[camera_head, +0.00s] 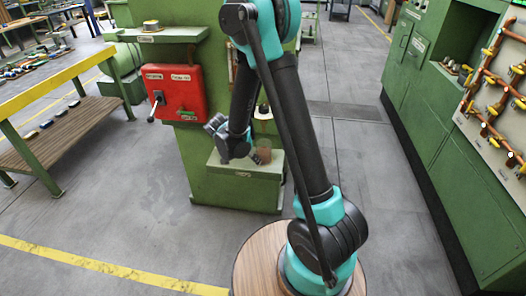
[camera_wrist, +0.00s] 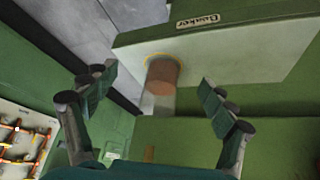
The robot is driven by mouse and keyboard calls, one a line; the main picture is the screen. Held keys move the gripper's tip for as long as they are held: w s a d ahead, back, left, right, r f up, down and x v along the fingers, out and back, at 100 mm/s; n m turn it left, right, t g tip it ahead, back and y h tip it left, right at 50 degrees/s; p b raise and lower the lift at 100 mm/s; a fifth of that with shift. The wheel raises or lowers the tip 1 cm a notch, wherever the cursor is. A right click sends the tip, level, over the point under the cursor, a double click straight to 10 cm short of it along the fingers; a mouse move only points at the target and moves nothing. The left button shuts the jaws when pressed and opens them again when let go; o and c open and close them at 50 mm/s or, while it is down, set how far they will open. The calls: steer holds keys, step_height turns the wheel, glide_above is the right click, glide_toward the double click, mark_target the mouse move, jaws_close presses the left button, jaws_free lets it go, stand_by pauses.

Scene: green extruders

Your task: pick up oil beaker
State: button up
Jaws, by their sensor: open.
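The oil beaker (camera_head: 264,147) is a small clear cup with brownish oil. It stands on a low green ledge (camera_head: 245,172) of the green machine. In the wrist view the beaker (camera_wrist: 162,76) shows between the two spread fingers, with its base on the pale ledge face marked "Beaker" (camera_wrist: 290,60). My gripper (camera_head: 254,157) is at the ledge just left of the beaker in the head view. In the wrist view my gripper (camera_wrist: 158,86) is open, with a gap on each side of the beaker. Contact with the beaker is not visible.
A red box with a lever (camera_head: 172,93) is on the machine, left of my arm. An upper green shelf (camera_head: 165,35) holds a small round item. A panel with copper pipes (camera_head: 497,85) is at right. A yellow-edged workbench (camera_head: 60,85) stands at left. Grey floor is open between.

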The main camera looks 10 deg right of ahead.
steer(key=w+a+f, duration=0.1)
steer(key=a+f, duration=0.1)
glide_toward(264, 145)
steer(key=shift+m, duration=0.4)
steer(key=d+f, duration=0.2)
steer(key=f, duration=0.1)
steer(key=d+f, duration=0.1)
steer(key=f, duration=0.1)
steer(key=shift+s, duration=0.1)
steer(key=shift+w+d+f, duration=0.2)
steer(key=shift+d+f, duration=0.05)
steer(key=shift+f, duration=0.2)
steer(key=shift+c, duration=0.3)
steer(key=c, duration=1.5)
steer(key=shift+r, duration=0.15)
